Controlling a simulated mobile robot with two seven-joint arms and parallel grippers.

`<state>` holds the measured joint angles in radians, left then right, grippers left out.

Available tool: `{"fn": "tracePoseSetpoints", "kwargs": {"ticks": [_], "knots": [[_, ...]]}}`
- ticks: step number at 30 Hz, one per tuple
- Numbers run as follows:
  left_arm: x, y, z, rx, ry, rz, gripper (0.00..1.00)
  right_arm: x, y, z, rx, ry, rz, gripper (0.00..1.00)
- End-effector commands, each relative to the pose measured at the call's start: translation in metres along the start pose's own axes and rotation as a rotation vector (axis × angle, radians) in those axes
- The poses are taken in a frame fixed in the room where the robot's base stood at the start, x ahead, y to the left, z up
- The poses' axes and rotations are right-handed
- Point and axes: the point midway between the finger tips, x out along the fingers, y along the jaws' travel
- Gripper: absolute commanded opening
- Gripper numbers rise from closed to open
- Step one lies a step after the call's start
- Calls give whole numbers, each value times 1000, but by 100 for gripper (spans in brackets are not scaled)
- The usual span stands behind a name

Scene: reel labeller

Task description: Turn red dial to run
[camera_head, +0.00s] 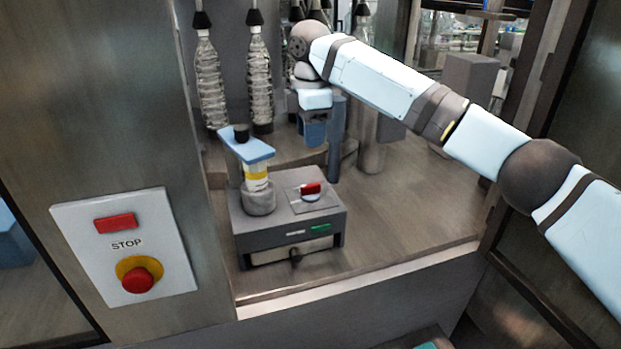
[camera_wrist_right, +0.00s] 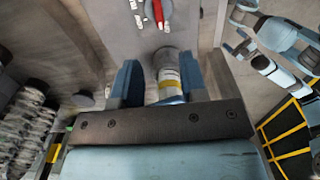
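The red dial (camera_head: 311,188) sits on a pale round base on top of a grey box (camera_head: 262,238), and it also shows at the top edge of the wrist view (camera_wrist_right: 158,12). My right gripper (camera_head: 312,138) hangs above and behind the box, apart from the dial. In the wrist view its two blue fingers (camera_wrist_right: 160,66) are spread, with no object clearly held. A post with a yellow band (camera_head: 257,184) shows between the fingers there; whether it lies between them in depth I cannot tell. My left gripper is not in view.
A light blue plate (camera_head: 246,146) tops the banded post, left of the dial. Clear bottles (camera_head: 259,80) hang behind. A white panel (camera_head: 176,270) with a red STOP button (camera_head: 138,280) is at the front left. The deck (camera_head: 400,225) right of the box is clear.

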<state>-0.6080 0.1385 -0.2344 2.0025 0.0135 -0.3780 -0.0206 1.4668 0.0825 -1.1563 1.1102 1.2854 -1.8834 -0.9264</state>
Motion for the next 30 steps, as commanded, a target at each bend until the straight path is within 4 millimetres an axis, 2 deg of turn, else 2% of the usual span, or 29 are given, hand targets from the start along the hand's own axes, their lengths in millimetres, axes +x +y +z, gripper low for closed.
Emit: {"fn": "tracePoseSetpoints", "kwargs": {"ticks": [3,9,15,21,30], "knots": [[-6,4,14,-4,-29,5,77,23,0,1,2,0,-3,39],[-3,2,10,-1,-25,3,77,67,0,0,2,1,-2,39],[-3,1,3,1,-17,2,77,103,0,0,2,2,-1,39],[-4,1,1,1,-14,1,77,121,0,0,2,1,1,39],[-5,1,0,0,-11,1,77,125,0,0,2,2,1,39]]}}
